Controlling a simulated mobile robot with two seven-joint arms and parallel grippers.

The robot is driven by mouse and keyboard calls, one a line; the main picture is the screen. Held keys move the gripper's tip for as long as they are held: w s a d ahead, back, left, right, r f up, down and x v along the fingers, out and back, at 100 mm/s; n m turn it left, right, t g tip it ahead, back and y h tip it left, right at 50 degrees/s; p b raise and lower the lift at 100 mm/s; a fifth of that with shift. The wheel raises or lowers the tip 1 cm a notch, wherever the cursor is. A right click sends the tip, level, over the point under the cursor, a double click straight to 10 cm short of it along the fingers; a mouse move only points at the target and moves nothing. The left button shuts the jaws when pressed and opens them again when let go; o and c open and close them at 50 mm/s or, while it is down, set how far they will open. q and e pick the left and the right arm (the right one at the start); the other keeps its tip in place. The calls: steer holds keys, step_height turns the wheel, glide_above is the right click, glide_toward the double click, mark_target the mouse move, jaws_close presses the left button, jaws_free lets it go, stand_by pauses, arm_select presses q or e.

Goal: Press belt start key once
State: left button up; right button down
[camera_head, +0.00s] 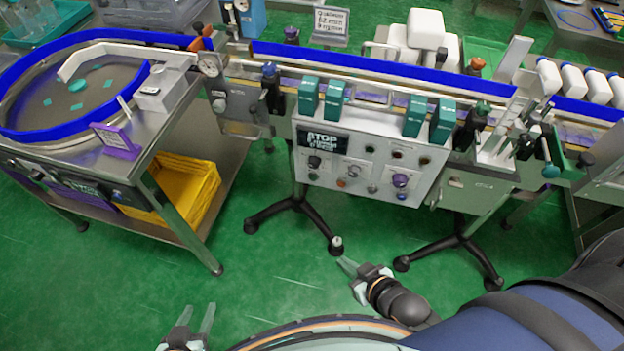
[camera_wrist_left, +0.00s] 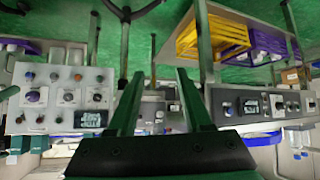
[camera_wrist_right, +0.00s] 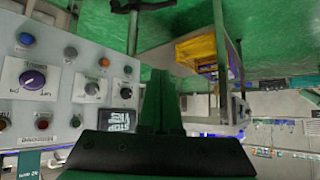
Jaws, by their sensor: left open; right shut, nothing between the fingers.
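The panel also shows in the left wrist view (camera_wrist_left: 46,80) and, closer, in the right wrist view (camera_wrist_right: 52,62). There I see a purple knob (camera_wrist_right: 32,79), a red button (camera_wrist_right: 42,124) and an orange button (camera_wrist_right: 104,62). I cannot read which button is the belt start key. My right gripper (camera_head: 345,263) is shut and empty, below and apart from the panel. My left gripper (camera_head: 197,314) is open and empty, further left.
A round steel table (camera_head: 45,112) with a blue rim stands at the left, with a yellow crate (camera_head: 190,185) under it. A second control strip (camera_wrist_left: 262,105) shows in the left wrist view. Black stand feet (camera_head: 300,205) rest below the panel. Green floor before it is clear.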

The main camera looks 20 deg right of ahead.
mark_target(313, 178)
arm_select(q)
steer(key=w+d+r+m+t+h+b, duration=0.2)
steer(key=w+r+t+b, duration=0.4)
steer(key=b, duration=1.6)
steer(key=w+m+t+h, duration=0.1)
steer(key=w+t, duration=0.2)
steer(key=shift+d+m+h, duration=0.2)
steer(key=shift+m+h, duration=0.1)
arm_select(e)
steer(key=w+a+f+n+t, duration=0.1)
steer(key=w+f+n+t, duration=0.1)
steer(key=w, duration=0.4)
steer(key=w+a+f+n+t, duration=0.1)
steer(key=w+f+n+t, duration=0.2)
steer(key=w, duration=0.4)
steer(key=w+a+f+n+t+y, duration=0.1)
steer(key=w+f+n+t, duration=0.1)
steer(key=w+f+n, duration=0.3)
steer(key=shift+w+a+f, duration=0.3)
steer(key=shift+w+f, duration=0.35)
steer(key=shift+w, duration=0.3)
arm_select(q)
steer(key=shift+r, duration=0.1)
arm_select(e)
steer(key=shift+w+d, duration=0.1)
steer(key=shift+w, duration=0.05)
